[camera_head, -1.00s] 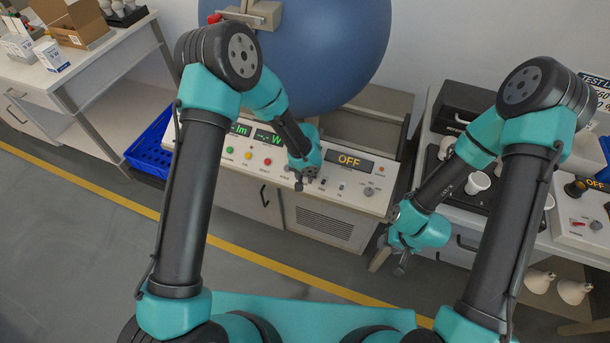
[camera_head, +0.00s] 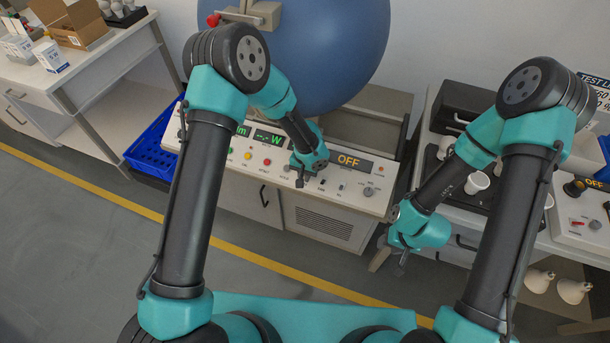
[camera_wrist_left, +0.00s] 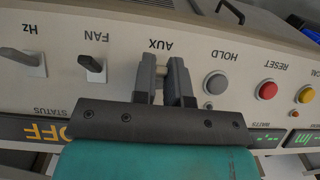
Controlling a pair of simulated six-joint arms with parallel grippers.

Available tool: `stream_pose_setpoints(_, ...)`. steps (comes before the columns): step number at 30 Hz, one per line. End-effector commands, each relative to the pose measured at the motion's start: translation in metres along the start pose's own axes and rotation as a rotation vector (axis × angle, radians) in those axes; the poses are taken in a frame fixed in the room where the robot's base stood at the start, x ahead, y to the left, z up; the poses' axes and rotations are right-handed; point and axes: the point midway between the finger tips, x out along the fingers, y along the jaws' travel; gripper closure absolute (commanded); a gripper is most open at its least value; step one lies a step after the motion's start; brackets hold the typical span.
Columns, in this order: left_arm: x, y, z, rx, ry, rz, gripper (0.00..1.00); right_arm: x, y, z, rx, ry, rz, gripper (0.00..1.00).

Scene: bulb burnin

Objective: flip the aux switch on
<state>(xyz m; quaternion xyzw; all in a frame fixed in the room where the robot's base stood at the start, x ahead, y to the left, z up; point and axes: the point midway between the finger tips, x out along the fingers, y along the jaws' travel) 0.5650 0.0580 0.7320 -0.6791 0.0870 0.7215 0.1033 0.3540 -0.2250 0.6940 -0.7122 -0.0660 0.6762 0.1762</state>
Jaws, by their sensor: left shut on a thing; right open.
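The aux switch (camera_wrist_left: 160,72) sits under the AUX label on the sloped control panel (camera_head: 230,158). Only a small part of it shows between the fingers in the left wrist view. My left gripper (camera_head: 299,181) is shut on the switch, and its fingers (camera_wrist_left: 164,82) hide most of it. The status display (camera_head: 348,160) reads OFF. Which way the switch is tilted cannot be told. My right gripper (camera_head: 388,261) is open and empty in front of the panel's right end.
The FAN switch (camera_wrist_left: 93,67) and Hz knob (camera_wrist_left: 28,62) are on one side of the fingers. The HOLD button (camera_wrist_left: 216,83), red RESET button (camera_wrist_left: 267,89) and yellow CAL button (camera_wrist_left: 305,95) are on the other. A large blue sphere (camera_head: 330,50) stands behind the panel.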

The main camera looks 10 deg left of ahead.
Motion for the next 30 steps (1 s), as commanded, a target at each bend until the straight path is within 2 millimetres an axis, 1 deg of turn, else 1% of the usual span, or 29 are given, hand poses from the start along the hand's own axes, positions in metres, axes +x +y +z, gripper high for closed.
stream_pose_setpoints(1, -0.0015, -0.0043, -0.0033, -0.009, -0.006, -0.002, 1.0, 0.0, 0.0, 0.0, 0.0, 0.0, 0.0, 0.57)
stream_pose_setpoints(17, -0.0056, -0.0024, -0.0057, -0.006, -0.17, 0.011, 1.0, 0.0, 0.0, 0.0, 0.0, 0.0, 0.0, 0.57)
stream_pose_setpoints(28, -0.0067, -0.0014, -0.005, -0.002, -0.183, 0.013, 1.0, 0.0, 0.0, 0.0, 0.0, 0.0, 0.0, 0.57)
stream_pose_setpoints(29, -0.0067, -0.0014, -0.0049, -0.002, -0.184, 0.013, 0.84, 0.0, 0.0, 0.0, 0.0, 0.0, 0.0, 0.57)
stream_pose_setpoints(30, -0.0066, -0.0012, -0.0048, -0.002, -0.184, 0.013, 0.81, 0.0, 0.0, 0.0, 0.0, 0.0, 0.0, 0.57)
